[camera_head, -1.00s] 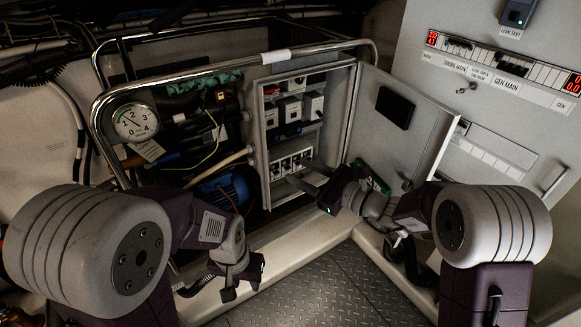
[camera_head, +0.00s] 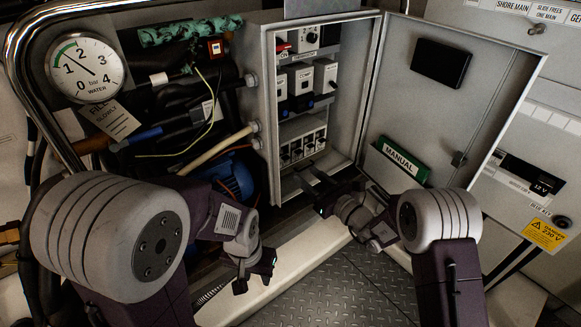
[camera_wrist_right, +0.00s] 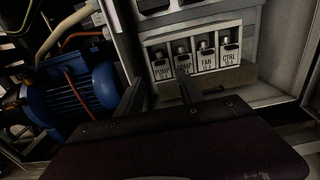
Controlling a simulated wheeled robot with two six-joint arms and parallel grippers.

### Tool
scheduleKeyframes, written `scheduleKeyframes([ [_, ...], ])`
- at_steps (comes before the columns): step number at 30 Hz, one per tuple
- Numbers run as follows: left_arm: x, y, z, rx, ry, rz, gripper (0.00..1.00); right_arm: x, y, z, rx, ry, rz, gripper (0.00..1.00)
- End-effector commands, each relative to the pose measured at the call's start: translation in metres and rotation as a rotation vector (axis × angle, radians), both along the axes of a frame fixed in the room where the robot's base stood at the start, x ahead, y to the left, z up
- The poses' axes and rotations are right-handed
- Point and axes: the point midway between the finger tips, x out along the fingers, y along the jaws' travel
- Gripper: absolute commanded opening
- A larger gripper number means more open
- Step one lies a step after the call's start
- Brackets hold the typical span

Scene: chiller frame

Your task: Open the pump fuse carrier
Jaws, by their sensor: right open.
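The pump fuse carrier (camera_wrist_right: 161,70) is a white block with a black-lettered label, at the left end of a row of similar carriers low in the open cabinet. All carriers in the row look alike and seated. The row also shows in the head view (camera_head: 303,138), where its labels are too small to read. My right gripper (camera_head: 308,180) is open, just below and in front of the row. In the right wrist view its two fingers (camera_wrist_right: 158,80) point at the row, at the left carriers; contact is not visible. My left gripper (camera_head: 254,272) hangs low outside the cabinet; its jaw opening is unclear.
The cabinet door (camera_head: 440,90) stands open to the right, with a green MANUAL (camera_head: 402,158) on it. Breakers (camera_head: 305,80) sit above the row. A blue pump motor (camera_head: 235,180) and hoses lie left of the cabinet. A pressure gauge (camera_head: 85,68) is at upper left.

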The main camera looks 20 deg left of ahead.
Motion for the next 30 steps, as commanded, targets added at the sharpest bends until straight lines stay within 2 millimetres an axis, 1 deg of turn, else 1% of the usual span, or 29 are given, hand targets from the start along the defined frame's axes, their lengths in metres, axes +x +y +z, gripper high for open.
scheduleKeyframes([
  [2,0.000,0.000,0.000,0.000,0.000,0.000,0.36,0.002,0.003,0.001,0.000,-0.001,0.001,0.44],
  [4,0.000,0.000,-0.004,0.000,0.000,0.000,0.36,0.008,0.011,0.000,0.001,-0.002,0.003,0.44],
  [12,0.000,0.000,-0.018,0.000,0.000,0.000,0.36,0.042,0.056,-0.001,0.001,-0.003,0.002,0.44],
  [15,0.000,0.000,-0.020,0.000,0.000,0.000,0.36,0.050,0.065,0.000,0.000,-0.002,0.002,0.44],
  [19,0.000,0.000,-0.021,0.000,0.000,0.000,0.36,0.055,0.071,0.001,0.001,-0.001,0.000,0.44],
  [26,0.000,0.000,-0.021,0.000,0.000,0.000,0.36,0.056,0.071,0.002,0.000,0.000,0.000,0.44],
  [27,0.000,0.000,-0.021,0.000,0.000,0.000,0.36,0.056,0.071,0.002,0.000,0.000,0.000,0.33],
  [29,0.000,0.000,-0.021,0.000,0.000,0.000,0.36,0.056,0.071,0.002,0.000,0.000,0.000,0.16],
  [30,0.000,0.000,-0.021,0.000,0.000,0.000,0.36,0.056,0.071,0.002,0.000,0.000,0.000,0.05],
])
